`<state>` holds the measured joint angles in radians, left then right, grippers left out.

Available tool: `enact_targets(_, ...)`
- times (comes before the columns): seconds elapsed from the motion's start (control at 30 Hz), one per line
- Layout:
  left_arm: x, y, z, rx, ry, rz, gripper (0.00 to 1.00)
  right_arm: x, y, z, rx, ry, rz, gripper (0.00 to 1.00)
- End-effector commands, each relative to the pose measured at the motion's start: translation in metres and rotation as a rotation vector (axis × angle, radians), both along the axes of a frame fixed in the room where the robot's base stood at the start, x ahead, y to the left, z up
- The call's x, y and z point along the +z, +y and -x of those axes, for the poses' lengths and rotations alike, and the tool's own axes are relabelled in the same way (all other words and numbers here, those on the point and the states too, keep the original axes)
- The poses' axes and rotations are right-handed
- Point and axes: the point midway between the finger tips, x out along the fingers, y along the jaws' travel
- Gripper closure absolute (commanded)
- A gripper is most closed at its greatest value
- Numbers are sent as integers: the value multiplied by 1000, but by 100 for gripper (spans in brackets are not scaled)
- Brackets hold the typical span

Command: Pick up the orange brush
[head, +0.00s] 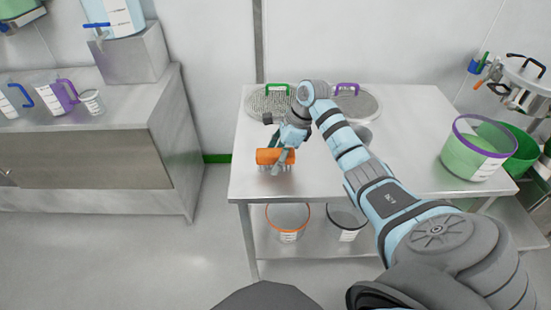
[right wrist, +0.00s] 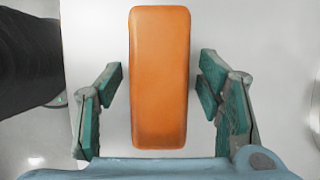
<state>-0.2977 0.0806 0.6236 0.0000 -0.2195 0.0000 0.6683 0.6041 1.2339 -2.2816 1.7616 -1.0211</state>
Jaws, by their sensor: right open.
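The orange brush (head: 268,157) lies near the left front part of the steel table (head: 400,140), its pale bristles facing the front edge. In the right wrist view the orange block of the brush (right wrist: 160,75) stands lengthwise between the fingers. My right gripper (head: 283,150) is right at the brush, with its fingers partly hidden in the head view. In the wrist view the right gripper (right wrist: 160,95) is open, one green-padded finger on each side of the brush, with a gap on both sides. My left gripper is not in view.
Two round sieves or lids, with a green handle (head: 277,86) and a purple handle (head: 347,87), lie at the table's back. A purple-rimmed tub (head: 478,150) stands at the right. Tubs with orange (head: 288,220) and black rims (head: 346,220) sit on the lower shelf.

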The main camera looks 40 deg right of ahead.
Motion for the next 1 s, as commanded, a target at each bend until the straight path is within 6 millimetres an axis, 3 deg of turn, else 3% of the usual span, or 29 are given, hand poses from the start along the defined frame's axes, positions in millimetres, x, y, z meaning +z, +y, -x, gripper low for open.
enact_targets(0.67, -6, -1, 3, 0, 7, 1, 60, -10, 2, -2, 1, 0, 0, 39)
enact_targets(1.0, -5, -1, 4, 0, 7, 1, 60, -10, 3, -1, 2, 4, -1, 92)
